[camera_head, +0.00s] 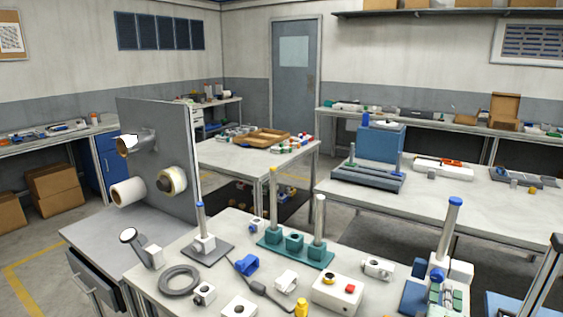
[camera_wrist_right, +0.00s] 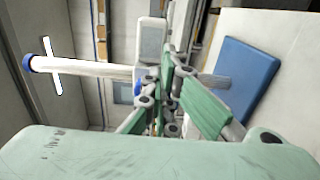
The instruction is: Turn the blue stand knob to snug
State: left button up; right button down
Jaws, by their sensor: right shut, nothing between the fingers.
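The tall metal post (camera_head: 448,230) with a blue cap stands at the front right in the head view. A blue knob (camera_head: 437,275) sits low on it, beside a pale clamp block (camera_head: 461,270). In the right wrist view, the post (camera_wrist_right: 90,68) lies sideways, with the blue knob (camera_wrist_right: 138,88) close beside my fingers and partly hidden. My right gripper (camera_head: 447,294), with green pads, is in front of the post, just below the knob. It also shows in the wrist view (camera_wrist_right: 167,95), shut and empty. I cannot tell whether it touches the knob. My left gripper is out of view.
A teal stand (camera_head: 296,250) with posts, a smaller blue-capped stand (camera_head: 201,220), a grey ring (camera_head: 179,281) and a box with red and yellow buttons (camera_head: 337,291) crowd the table to the left. A blue plate (camera_wrist_right: 240,75) lies beyond the fingers.

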jog(key=shift+w+d+r, duration=0.1)
jog(key=shift+r, duration=0.85)
jog(key=shift+r+p, duration=0.75)
jog(key=shift+r, duration=0.2)
jog(key=shift+d+r+p, duration=0.1)
jog(key=shift+d+p, duration=0.15)
jog(key=shift+p, duration=0.05)
dwell(0.3)
jog(key=f+v, duration=0.1)
jog(key=v, duration=0.5)
jog(key=shift+f, duration=0.15)
jog(key=shift+f, duration=0.1)
